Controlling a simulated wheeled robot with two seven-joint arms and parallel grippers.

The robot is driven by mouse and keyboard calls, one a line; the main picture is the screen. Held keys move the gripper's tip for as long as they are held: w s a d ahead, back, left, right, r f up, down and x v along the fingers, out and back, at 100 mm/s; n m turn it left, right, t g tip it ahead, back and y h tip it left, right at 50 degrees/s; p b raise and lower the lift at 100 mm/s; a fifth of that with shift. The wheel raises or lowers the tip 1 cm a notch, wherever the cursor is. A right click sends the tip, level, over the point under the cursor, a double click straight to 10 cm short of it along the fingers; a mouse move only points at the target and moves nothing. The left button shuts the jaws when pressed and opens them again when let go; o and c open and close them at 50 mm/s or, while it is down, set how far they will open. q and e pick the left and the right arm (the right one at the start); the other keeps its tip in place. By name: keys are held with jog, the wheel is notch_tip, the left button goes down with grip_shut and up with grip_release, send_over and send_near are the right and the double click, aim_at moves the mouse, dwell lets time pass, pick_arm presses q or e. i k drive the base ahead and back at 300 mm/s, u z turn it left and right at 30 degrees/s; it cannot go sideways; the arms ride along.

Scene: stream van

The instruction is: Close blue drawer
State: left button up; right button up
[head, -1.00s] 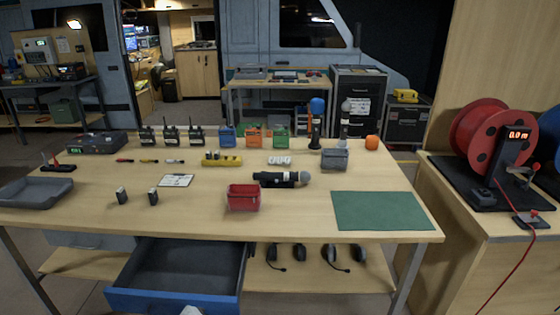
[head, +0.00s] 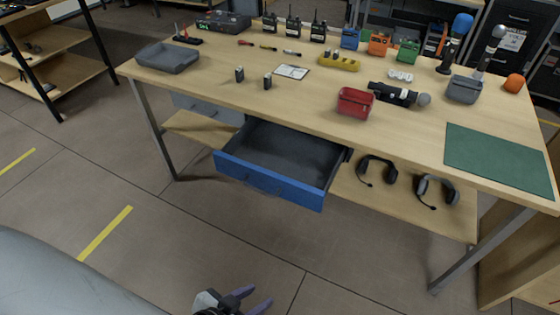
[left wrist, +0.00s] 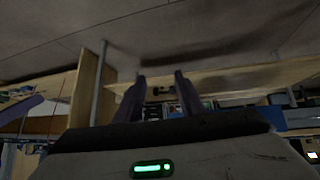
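The blue drawer (head: 268,182) hangs under the workbench tabletop (head: 215,85) and is pulled well out toward me. Its blue front faces me and its dark grey inside looks empty. My left gripper (head: 260,297) is at the bottom edge of the head view, over the floor in front of the drawer and apart from it. Its two purple fingers are spread with nothing between them. They also show apart in the left wrist view (left wrist: 160,87). My right gripper is not in view.
A grey closed drawer (head: 205,107) is left of the blue one. Headsets (head: 376,170) lie on the lower shelf to the right. A table leg (head: 155,135) stands to the left. The floor before the drawer is clear. A red bin (head: 355,103) stands on top.

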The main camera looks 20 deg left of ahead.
aim_at(300, 168)
jog(key=u, duration=1.15)
jog(key=k, duration=0.65)
jog(key=z, duration=1.05)
jog(key=i, duration=0.5)
